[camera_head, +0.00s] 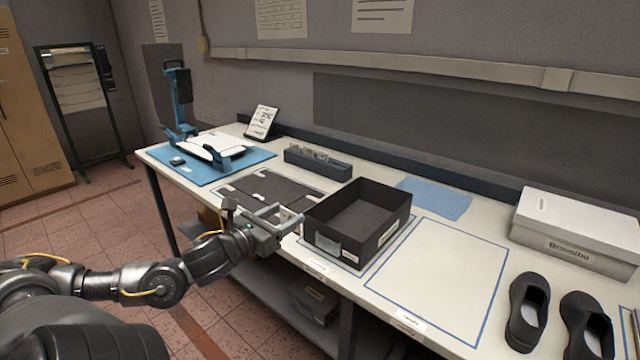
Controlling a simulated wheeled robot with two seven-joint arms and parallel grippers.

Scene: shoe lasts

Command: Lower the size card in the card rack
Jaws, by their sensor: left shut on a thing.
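My left gripper (290,213) reaches in from the left over the near edge of the table, just left of the open black box. It is shut on a small pale thing at its fingertips, likely the size card; the fingers cover much of it and its markings are too small to read. A long dark grey slotted block (318,164), which looks like the card rack, lies farther back on the table with small grey pieces along its top. The gripper is in front of the rack and apart from it. My right gripper is not in view.
The black box (390,233) stands just right of the gripper. A dark flat panel (270,187) lies behind the gripper. A blue mat (255,157) with a blue stand (178,100) is at the left. A white shoebox (580,240) and black shoes (527,312) are at the right.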

